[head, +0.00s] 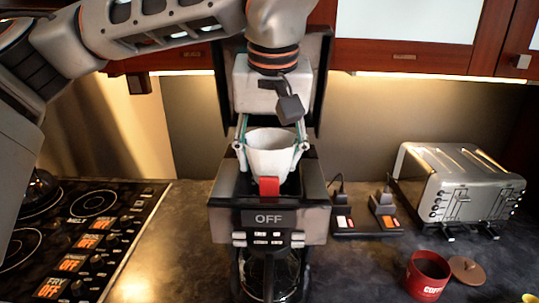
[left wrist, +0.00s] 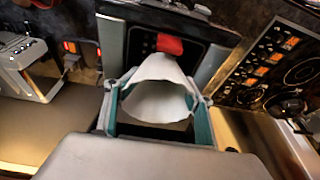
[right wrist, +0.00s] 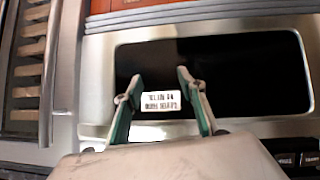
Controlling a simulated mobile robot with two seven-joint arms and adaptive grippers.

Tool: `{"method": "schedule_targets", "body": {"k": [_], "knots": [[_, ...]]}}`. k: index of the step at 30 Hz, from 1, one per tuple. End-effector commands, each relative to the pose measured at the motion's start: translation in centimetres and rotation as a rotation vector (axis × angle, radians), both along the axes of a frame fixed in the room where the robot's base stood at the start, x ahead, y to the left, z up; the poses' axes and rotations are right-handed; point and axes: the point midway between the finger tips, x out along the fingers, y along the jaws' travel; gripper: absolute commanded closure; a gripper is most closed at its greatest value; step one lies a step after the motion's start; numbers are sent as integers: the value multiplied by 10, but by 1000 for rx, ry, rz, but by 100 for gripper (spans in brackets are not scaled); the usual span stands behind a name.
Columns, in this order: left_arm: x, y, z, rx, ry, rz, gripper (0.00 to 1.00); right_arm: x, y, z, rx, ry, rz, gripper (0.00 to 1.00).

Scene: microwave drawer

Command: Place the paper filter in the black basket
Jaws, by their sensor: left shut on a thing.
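The white paper filter (head: 271,158) is cone-shaped and sits between the fingers of my left gripper (head: 270,148), which comes down from above. The filter also shows in the left wrist view (left wrist: 160,88), with a finger on each side. It is over the open top of the coffee maker (head: 226,190). A red tab (head: 269,186) shows just in front of the filter, and also in the left wrist view (left wrist: 170,44). The black basket is mostly hidden by the filter; I cannot tell whether they touch. My right gripper (right wrist: 160,80) is open and empty.
A glass carafe (head: 269,275) is below the coffee maker's OFF display. A stove (head: 85,230) is at left. A switch box (head: 365,222), toaster (head: 460,185), red mug (head: 427,275) and brown lid (head: 466,269) are at right. My right gripper faces a dark panel (right wrist: 250,70) with a label.

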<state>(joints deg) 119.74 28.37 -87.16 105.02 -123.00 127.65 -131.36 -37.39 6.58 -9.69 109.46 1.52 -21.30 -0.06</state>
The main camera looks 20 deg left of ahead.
Motion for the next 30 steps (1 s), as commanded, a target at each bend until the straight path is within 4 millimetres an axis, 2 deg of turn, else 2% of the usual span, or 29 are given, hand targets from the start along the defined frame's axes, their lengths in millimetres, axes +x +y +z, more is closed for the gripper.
{"method": "schedule_targets", "body": {"k": [15, 16, 18, 30], "knots": [[0, 0, -12, -1, 1, 1, 54, -1, 2, 0, 1, 1, 4, 60], [0, 0, -12, -1, 1, 1, 43, -1, 2, 0, 0, 1, 5, 60], [0, 0, -12, 1, 1, 0, 29, -1, 1, -1, -1, 2, 7, 60], [0, 0, -7, 0, -1, -1, 29, -2, -1, -2, -7, 3, 10, 60]]}}
